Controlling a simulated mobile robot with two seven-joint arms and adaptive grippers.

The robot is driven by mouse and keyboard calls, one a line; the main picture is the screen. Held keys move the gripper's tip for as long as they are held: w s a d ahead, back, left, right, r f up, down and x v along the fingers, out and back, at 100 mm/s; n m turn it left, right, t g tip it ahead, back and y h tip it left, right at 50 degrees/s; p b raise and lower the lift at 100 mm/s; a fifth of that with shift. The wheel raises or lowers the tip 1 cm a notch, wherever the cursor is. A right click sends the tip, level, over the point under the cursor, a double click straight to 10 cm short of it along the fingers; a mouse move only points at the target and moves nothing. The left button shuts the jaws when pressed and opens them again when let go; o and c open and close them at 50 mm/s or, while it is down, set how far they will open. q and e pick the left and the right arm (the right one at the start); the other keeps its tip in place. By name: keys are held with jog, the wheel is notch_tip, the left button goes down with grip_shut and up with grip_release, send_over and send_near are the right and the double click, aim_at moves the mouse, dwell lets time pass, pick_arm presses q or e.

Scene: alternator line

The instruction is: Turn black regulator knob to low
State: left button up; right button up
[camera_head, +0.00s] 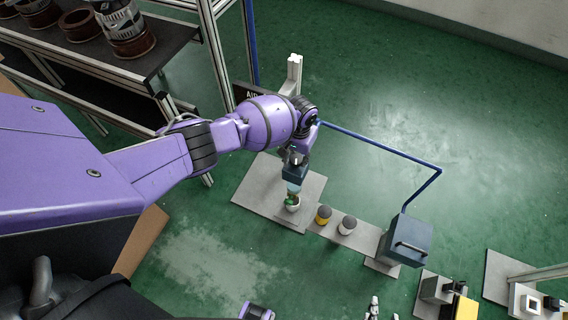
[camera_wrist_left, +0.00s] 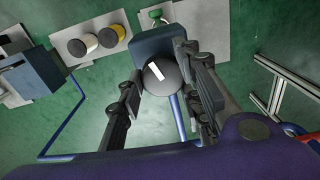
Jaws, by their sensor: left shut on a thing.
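The black regulator knob (camera_wrist_left: 165,84) is a round dark disc with a white pointer bar in the left wrist view. The bar slants from upper left to lower right. The knob sits on the front of a dark blue regulator box (camera_wrist_left: 157,42), which also shows in the head view (camera_head: 294,174). My left gripper (camera_head: 297,156) is at the box, with its fingers on either side of the knob in the left wrist view, shut on it. In the head view the knob is hidden.
A blue-grey box (camera_head: 407,239) with a handle is further right, joined to a blue pipe (camera_head: 385,149). A shelf (camera_head: 128,66) with parts is upper left.

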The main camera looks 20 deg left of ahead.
aim_at(299, 159)
pick_arm(q)
jog(key=shift+d+n, duration=0.35)
jog(key=shift+n, duration=0.45)
jog(key=o, duration=1)
jog(key=shift+o, duration=0.2)
jog(key=shift+a, duration=0.15)
jog(key=shift+w+r, duration=0.15)
jog(key=shift+r, duration=0.45)
notch_tip(299, 159, up, 11)
jog(key=shift+s, duration=0.2)
jog(key=shift+f, duration=0.15)
